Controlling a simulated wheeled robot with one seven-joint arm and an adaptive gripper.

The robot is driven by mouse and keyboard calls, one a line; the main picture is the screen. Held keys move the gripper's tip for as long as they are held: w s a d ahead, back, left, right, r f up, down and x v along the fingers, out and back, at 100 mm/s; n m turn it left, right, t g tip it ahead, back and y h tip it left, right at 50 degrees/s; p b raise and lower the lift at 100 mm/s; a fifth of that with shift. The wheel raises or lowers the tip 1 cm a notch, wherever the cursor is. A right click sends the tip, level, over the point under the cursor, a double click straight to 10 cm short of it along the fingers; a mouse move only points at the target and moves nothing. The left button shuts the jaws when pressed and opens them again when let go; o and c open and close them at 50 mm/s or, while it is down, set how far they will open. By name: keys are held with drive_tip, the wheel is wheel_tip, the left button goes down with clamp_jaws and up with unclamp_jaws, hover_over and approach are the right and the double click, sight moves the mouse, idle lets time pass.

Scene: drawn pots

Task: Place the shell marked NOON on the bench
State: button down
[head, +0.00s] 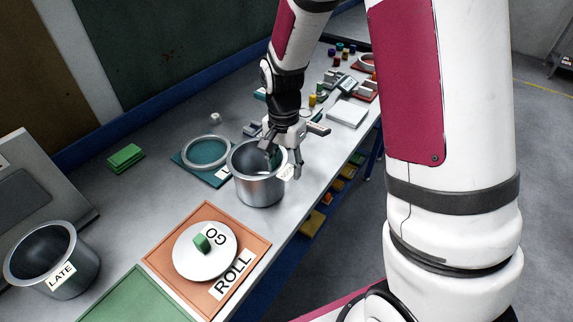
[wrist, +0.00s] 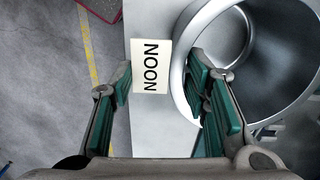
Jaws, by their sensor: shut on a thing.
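The shell marked NOON (head: 258,190) is an open grey metal pot near the front edge of the bench (head: 165,185). Its white NOON label (wrist: 152,66) reads sideways in the wrist view, beside the pot's rim. My gripper (head: 284,162) comes down from above and is shut on the pot's wall, one finger inside and one outside. In the wrist view, my gripper (wrist: 162,85) has its green-padded fingers on either side of the label and wall. The pot looks upright. I cannot tell whether its base touches the bench.
A pot marked LATE (head: 82,268) stands at the lower left. A GO lid (head: 188,262) lies on an orange ROLL mat (head: 160,257). A teal mat (head: 216,180) with a ring (head: 187,160) is just behind the held pot. Green blocks (head: 125,157) lie farther left; small parts crowd the far end.

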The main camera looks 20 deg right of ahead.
drive_tip(key=shift+f, duration=0.1)
drive_tip(key=c, duration=0.9)
unclamp_jaws()
wheel_tip(320, 180, up, 11)
drive_tip(key=b, duration=0.2)
drive_tip(key=shift+s+r+n+t, duration=1)
drive_tip(key=shift+s+r+n, duration=0.95)
drive_tip(key=shift+s, duration=1)
drive_tip(key=shift+s+r+n+t, duration=1)
drive_tip(key=shift+s+r+n, duration=0.6)
drive_tip(key=shift+s+r, duration=1.05)
drive_tip(key=shift+s+r+n+t, duration=1)
drive_tip(key=shift+s+r+n, duration=0.8)
drive_tip(key=shift+s, duration=1.4)
